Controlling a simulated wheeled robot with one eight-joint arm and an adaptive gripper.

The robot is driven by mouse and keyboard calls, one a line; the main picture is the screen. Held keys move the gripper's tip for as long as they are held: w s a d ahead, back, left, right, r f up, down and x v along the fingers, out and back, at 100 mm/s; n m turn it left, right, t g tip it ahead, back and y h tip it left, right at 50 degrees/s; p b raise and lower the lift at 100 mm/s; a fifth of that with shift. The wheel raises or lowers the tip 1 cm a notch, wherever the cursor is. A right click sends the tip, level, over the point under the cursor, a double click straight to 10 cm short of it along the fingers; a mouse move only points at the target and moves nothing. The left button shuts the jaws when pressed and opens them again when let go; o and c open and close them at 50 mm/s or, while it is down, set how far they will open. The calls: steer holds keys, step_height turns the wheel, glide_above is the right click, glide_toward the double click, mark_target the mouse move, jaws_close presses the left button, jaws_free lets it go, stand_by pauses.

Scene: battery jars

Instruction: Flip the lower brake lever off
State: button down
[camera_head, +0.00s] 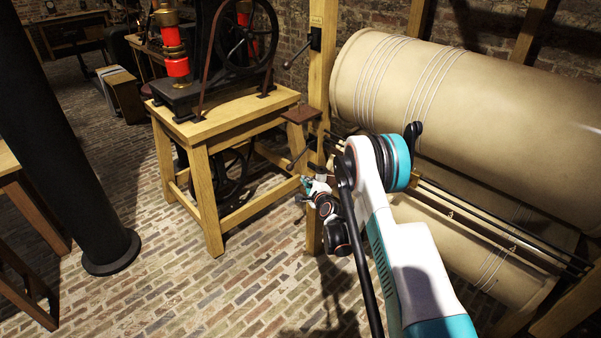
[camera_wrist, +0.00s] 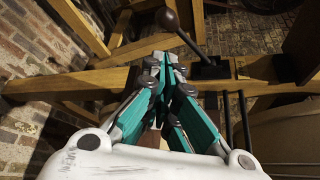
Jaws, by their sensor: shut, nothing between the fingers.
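The lower brake lever (camera_head: 301,158) is a dark rod with a knob, on the wooden post in the head view. In the wrist view, the lever (camera_wrist: 186,37) slants up and left from a black bracket (camera_wrist: 210,71) to a round dark knob at the top. My gripper (camera_head: 305,184) is just below the lever in the head view. In the wrist view my gripper (camera_wrist: 166,62) has its teal fingers together and empty, with tips left of the bracket and below the knob. Contact with the lever cannot be told.
An upper lever (camera_head: 299,53) is higher on the wooden post (camera_head: 322,95). A wooden table (camera_head: 215,122) with a red and black machine stands to the left. Large beige cylinders (camera_head: 480,95) and long rods are to the right. The brick floor (camera_head: 265,285) at front is clear.

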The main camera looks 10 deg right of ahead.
steer(key=b+x, duration=0.3)
steer(key=x, duration=0.7)
stand_by(0.4)
steer(key=shift+a+r, duration=0.25)
steer(key=shift+r, duration=0.05)
